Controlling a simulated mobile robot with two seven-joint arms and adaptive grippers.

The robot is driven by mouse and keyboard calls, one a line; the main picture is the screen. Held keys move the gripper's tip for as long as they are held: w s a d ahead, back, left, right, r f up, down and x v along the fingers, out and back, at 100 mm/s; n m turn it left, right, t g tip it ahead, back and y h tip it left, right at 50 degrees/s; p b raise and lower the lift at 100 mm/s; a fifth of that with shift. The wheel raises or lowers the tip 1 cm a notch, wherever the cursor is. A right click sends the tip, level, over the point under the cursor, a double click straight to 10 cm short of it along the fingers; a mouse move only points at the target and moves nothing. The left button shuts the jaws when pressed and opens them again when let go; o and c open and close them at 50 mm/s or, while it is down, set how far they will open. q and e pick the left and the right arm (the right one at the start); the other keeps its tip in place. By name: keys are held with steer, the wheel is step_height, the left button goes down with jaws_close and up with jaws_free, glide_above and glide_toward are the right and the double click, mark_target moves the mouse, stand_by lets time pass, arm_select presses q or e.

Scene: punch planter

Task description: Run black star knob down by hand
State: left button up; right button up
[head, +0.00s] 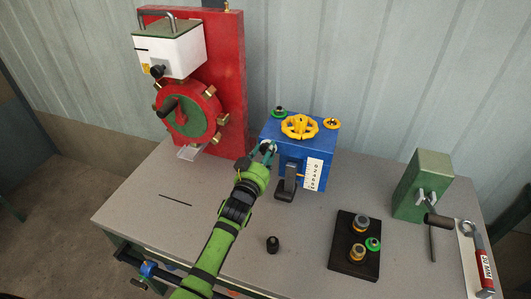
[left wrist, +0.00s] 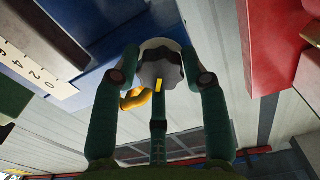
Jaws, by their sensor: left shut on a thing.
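My left gripper (head: 267,149) is at the left side of the blue box (head: 308,160), with its arm reaching up from the bottom. In the left wrist view, its green fingers (left wrist: 165,72) are shut on a rounded, lobed knob, the star knob (left wrist: 162,58), which looks dark grey with a yellow mark on its near edge. In the head view the fingers mostly hide this knob. The blue box also shows in the left wrist view (left wrist: 85,35), with a white number scale (left wrist: 30,68). My right gripper is not in view.
A yellow handwheel (head: 300,126) tops the blue box; a black lever (head: 286,186) is on its front. A red machine (head: 228,85) stands behind left. A small black piece (head: 272,244), a black tray (head: 343,263) and a green block (head: 415,190) stand on the grey table (head: 150,215).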

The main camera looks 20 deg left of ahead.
arm_select(q)
steer(key=shift+f+m, duration=0.4)
steer(key=shift+m, duration=0.7)
steer(key=o, duration=1.1)
steer(key=shift+o, duration=0.2)
steer(key=shift+s+r, duration=0.1)
steer(key=shift+r, duration=0.05)
steer(key=s, duration=1.1)
steer(key=shift+s+a, duration=0.25)
steer(key=shift+s, duration=0.15)
steer(key=s, duration=1.2)
steer(key=shift+a, duration=0.25)
